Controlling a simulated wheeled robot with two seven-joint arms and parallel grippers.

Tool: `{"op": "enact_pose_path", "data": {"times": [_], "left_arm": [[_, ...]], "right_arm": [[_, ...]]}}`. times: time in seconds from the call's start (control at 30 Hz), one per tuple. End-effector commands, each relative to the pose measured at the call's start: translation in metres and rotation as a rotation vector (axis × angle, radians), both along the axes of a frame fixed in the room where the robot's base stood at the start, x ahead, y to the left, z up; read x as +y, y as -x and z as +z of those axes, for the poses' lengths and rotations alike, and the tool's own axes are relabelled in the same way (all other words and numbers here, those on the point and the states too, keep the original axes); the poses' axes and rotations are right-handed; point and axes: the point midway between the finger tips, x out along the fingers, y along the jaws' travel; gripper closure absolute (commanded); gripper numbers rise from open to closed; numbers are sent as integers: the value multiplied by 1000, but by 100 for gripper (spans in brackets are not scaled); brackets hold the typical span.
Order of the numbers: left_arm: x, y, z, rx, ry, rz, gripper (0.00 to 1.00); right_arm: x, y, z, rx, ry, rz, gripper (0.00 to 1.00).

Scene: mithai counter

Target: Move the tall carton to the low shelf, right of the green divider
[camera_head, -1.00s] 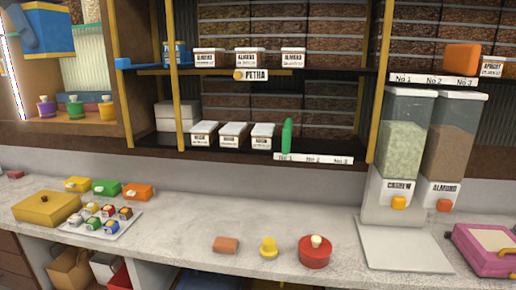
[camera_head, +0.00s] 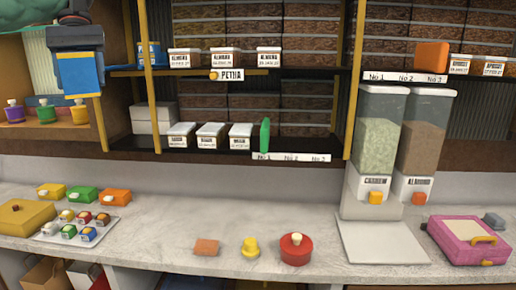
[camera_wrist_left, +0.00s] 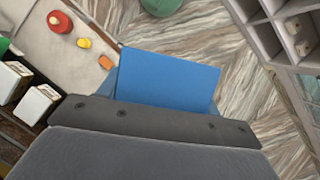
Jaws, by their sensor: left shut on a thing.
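In the left wrist view the carton's blue face (camera_wrist_left: 168,82) shows beyond the gripper. The green divider (camera_head: 265,136) stands on the low shelf (camera_head: 307,150). To its right, the low shelf is empty behind a strip marked No 1 to No 3. My right gripper is not in view.
White labelled boxes (camera_head: 210,136) stand left of the divider. A yellow post (camera_head: 147,70) is right of the carton; another (camera_head: 357,80) bounds the shelf's right end. An orange box (camera_head: 431,56) is on the upper shelf. Dispensers (camera_head: 377,130) and a red pot (camera_head: 296,250) occupy the counter.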

Motion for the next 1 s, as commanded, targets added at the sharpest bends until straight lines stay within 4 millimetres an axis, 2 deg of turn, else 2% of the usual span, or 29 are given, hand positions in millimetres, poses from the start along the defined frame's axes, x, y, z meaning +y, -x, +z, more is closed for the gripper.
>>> {"op": "enact_pose_path", "data": {"times": [0.4, 1.0], "left_arm": [[-30, -39, -78, 3, 2, -217, 66], [-64, -66, -182, 3, 2, -317, 66]], "right_arm": [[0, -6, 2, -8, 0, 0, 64], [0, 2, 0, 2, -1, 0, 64]]}}
